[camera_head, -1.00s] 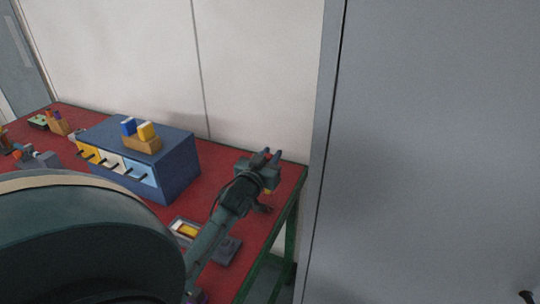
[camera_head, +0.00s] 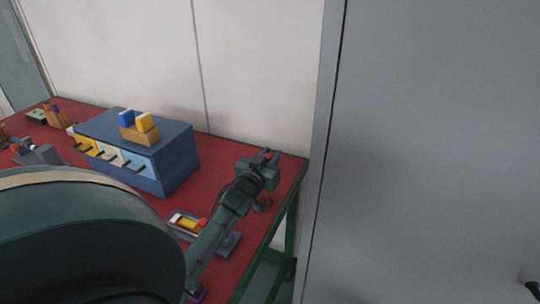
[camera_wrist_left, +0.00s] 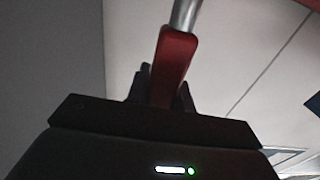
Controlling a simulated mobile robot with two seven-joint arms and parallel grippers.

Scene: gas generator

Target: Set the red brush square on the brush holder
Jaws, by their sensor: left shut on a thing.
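The red brush (camera_wrist_left: 174,62) shows in the left wrist view as a red handle with a silver metal neck running out of the top of the picture. My left gripper (camera_wrist_left: 165,88) is shut on its red handle, and the brush's far end is cut off. In the head view my left gripper (camera_head: 270,158) is raised over the right end of the red table, with a small bit of red at its fingers. I cannot tell for sure which item is the brush holder. A grey block (camera_head: 229,243) lies partly hidden behind my forearm. My right gripper is not in view.
A blue drawer cabinet (camera_head: 174,165) carries a wooden block (camera_head: 139,136) with blue and yellow pieces. A shallow tray (camera_head: 184,235) with yellow and red pieces sits before it. The red table (camera_head: 223,158) ends at the right, near a tall grey panel (camera_head: 430,150).

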